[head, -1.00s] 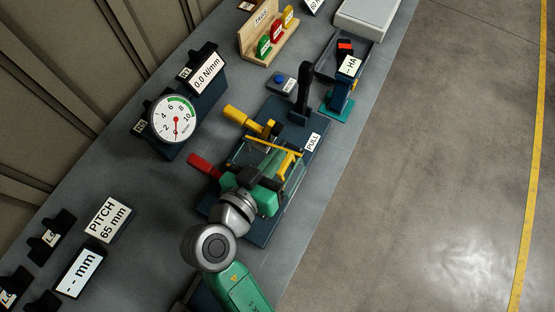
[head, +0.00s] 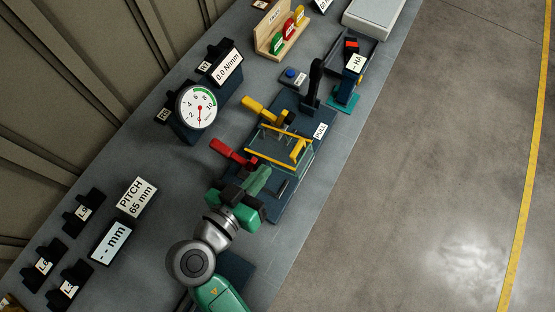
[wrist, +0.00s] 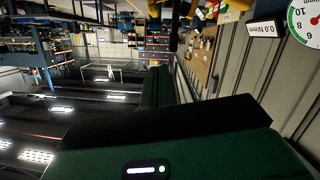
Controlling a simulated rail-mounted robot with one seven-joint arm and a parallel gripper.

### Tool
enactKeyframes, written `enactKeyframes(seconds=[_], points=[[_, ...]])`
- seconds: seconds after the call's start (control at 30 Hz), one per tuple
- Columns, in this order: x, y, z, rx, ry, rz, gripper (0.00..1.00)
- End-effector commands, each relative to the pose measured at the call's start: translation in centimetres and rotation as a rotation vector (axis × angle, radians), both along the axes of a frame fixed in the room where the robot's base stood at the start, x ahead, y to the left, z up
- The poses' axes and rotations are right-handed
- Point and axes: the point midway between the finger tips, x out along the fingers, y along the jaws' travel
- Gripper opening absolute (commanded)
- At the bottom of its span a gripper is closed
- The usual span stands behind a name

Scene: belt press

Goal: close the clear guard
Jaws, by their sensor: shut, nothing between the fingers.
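The clear guard (head: 277,158) is a see-through panel with yellow edging and a yellow bar on its right side. It sits over the dark blue press base (head: 284,203), and I cannot tell from this angle whether it is fully down. My gripper (head: 261,176) is shut and empty, at the near lower-left side of the guard. In this picture it overlaps the base, and whether it touches the guard is unclear. The wrist view shows my green and black gripper parts but not the guard.
A red handle (head: 232,153) and a yellow handle (head: 265,110) stick out left of the guard. A black lever (head: 314,83) stands behind it. A round gauge (head: 196,107) is at the left. The bench's right edge borders open floor.

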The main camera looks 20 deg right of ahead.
Motion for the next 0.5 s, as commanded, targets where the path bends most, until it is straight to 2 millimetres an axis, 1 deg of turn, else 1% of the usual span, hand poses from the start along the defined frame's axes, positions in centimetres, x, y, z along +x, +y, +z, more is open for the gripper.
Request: enactKeyframes(seconds=[0.17, 0.27, 0.5], points=[[0.3, -0.4, -0.3, 0.0, 0.0, 0.001, 0.0], [1.1, -1.3, -0.5, 0.0, 0.0, 0.001, 0.0], [4.2, -5.3, -1.7, 0.0, 0.0, -0.001, 0.0]])
